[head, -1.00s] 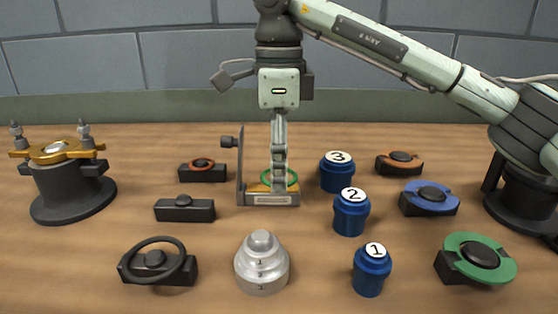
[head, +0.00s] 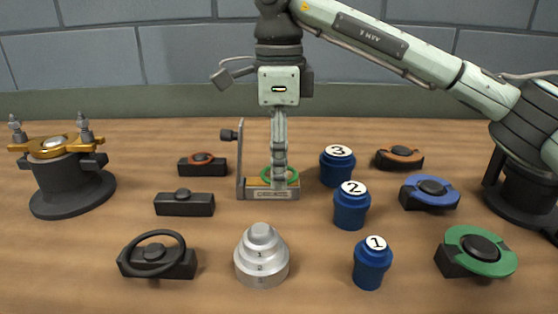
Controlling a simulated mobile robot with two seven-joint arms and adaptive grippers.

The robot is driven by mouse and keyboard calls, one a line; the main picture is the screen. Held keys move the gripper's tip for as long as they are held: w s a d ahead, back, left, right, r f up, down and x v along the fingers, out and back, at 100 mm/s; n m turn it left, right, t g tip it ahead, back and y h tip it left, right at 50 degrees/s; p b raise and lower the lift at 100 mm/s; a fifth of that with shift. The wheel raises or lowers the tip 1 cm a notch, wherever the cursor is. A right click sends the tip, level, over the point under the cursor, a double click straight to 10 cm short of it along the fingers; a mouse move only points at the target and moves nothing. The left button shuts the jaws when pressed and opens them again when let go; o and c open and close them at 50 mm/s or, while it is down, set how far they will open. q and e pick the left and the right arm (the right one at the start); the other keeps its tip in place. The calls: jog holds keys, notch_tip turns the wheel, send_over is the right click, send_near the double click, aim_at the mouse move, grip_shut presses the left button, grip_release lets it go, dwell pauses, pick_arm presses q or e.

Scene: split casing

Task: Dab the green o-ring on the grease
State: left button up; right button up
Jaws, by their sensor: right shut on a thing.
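The green o-ring (head: 265,172) is at my right gripper (head: 280,180), which points straight down and is shut on it. The ring is right at the grease pad (head: 257,184), a low box with an orange-tan top and an upright plate with a knob at its left. The fingers hide part of the ring and the pad, and I cannot tell for certain whether the ring touches the grease. My left gripper is not in view.
Three blue numbered jars (head: 350,205) stand right of the pad. Black holders with orange, blue and green (head: 497,245) rings are further right. A stepped silver cone (head: 261,257) is in front. Black holders (head: 184,203) and a gold-topped casing (head: 60,175) stand left.

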pick_arm(q)
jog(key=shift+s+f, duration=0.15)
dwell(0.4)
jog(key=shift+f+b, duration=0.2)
jog(key=shift+b, duration=0.1)
pick_arm(e)
jog(key=shift+f, duration=0.45)
dwell(0.6)
jog(key=shift+r+p, duration=2.2)
jog(key=shift+r, duration=0.9)
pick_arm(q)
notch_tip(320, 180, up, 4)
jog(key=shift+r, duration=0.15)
pick_arm(e)
jog(key=shift+f+b, duration=0.9)
jog(key=shift+f, duration=0.05)
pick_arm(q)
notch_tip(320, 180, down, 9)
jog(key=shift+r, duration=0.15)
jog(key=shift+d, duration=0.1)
